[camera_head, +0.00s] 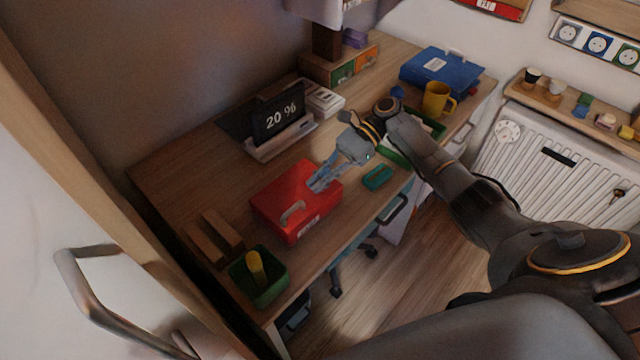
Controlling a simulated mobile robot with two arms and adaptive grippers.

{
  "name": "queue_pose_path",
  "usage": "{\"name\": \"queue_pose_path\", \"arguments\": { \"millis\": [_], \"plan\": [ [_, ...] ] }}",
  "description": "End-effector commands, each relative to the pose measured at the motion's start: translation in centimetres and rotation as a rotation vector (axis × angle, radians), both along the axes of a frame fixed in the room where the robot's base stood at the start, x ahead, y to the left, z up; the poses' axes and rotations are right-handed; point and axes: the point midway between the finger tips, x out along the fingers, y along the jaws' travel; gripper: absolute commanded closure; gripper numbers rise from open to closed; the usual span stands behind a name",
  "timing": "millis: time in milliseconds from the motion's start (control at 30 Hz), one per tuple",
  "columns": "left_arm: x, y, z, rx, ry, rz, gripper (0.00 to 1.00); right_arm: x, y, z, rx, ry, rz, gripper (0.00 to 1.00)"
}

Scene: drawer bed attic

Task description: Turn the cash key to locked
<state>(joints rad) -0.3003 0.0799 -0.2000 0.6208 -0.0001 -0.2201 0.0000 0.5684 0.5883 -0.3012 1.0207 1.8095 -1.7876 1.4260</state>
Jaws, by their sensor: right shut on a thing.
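The red cash box (283,212) sits on the wooden desk, with a pale handle (292,212) and a white label on its front side. My right gripper (318,184) reaches in from the right, and its fingertips are at the box's upper right part. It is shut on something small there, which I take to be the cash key. The fingers hide the key, so its turn position cannot be seen. My left gripper is not in view.
A green bin (270,290) and wooden blocks (207,243) lie left of the box. A "20 %" display (278,120) stands behind it. A teal tray (378,178), yellow mug (436,100) and blue binder (432,75) are to the right. A door handle (85,290) is near at left.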

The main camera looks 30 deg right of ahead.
Motion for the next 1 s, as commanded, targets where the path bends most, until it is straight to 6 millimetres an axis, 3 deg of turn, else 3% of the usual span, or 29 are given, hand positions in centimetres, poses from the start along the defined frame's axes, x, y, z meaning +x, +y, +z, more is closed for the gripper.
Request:
{"name": "queue_pose_path", "arguments": {
  "millis": [300,900,1000],
  "plan": [
    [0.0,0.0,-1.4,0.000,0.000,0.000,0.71,0.0,0.1,-0.2,-0.002,0.002,0.137,1.00],
    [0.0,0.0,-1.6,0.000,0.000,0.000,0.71,-0.1,0.0,-0.2,-0.003,0.004,0.171,1.00],
    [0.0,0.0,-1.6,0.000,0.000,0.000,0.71,-0.1,0.0,-0.2,-0.003,0.004,0.171,0.74]
  ]
}}
